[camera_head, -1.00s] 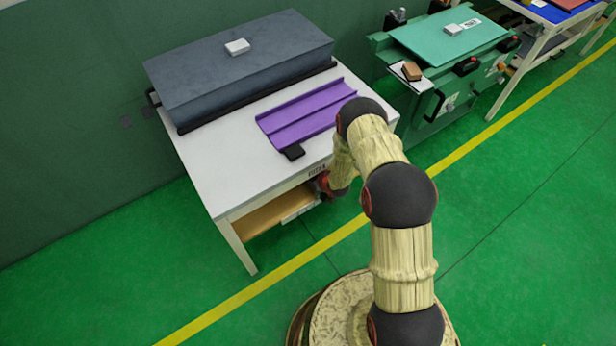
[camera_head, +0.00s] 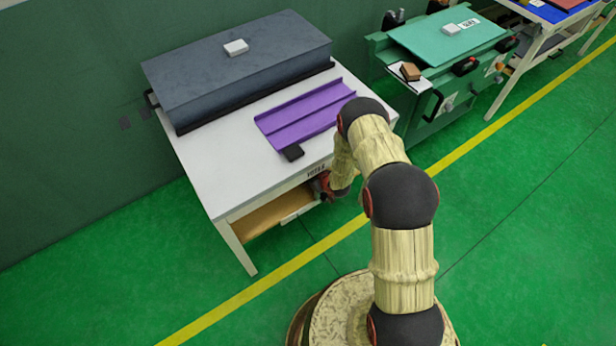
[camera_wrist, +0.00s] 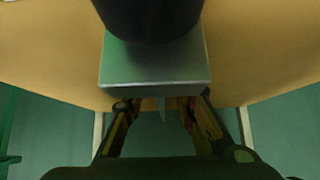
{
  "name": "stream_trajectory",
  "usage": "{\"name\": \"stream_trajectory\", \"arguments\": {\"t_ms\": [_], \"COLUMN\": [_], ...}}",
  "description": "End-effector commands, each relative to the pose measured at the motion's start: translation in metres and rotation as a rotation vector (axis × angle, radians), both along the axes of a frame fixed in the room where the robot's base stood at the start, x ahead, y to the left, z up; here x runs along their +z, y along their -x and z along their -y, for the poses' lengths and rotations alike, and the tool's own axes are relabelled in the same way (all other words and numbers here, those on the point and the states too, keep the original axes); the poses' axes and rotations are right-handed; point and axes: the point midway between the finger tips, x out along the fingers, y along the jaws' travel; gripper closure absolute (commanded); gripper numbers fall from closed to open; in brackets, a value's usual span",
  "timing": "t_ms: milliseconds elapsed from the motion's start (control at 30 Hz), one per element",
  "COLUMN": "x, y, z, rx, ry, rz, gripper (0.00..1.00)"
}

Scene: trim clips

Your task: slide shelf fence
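The shelf (camera_head: 272,215) is a wooden board under the white table. In the wrist view its tan surface (camera_wrist: 50,50) fills the top. A grey metal piece (camera_wrist: 155,68), which looks like the fence, stands at the shelf's near edge with a thin tab pointing down toward me. A dark round thing covers its upper part. My gripper (camera_wrist: 162,122) has its two fingers apart, one on each side of the tab, with gaps showing. In the head view my gripper (camera_head: 323,188) is at the shelf's front right, partly hidden by the table and my arm.
The white table (camera_head: 225,170) holds a dark grey box (camera_head: 240,75), a purple ribbed tray (camera_head: 305,115) and a small black block (camera_head: 293,153). Its top lies close above my gripper. A green bench (camera_head: 430,80) stands to the right. The floor in front is clear.

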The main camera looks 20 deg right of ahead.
Motion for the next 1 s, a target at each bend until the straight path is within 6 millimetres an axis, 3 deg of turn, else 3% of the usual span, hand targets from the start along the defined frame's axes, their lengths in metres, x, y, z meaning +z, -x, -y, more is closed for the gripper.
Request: {"name": "stream_trajectory", "arguments": {"t_ms": [600,1000], "x": [0.068,0.082], "y": [0.063,0.078], "z": [0.022,0.025], "rx": [-0.002,0.000], "ry": [0.000,0.000], "rz": [0.001,0.000], "gripper": [0.73,0.73]}}
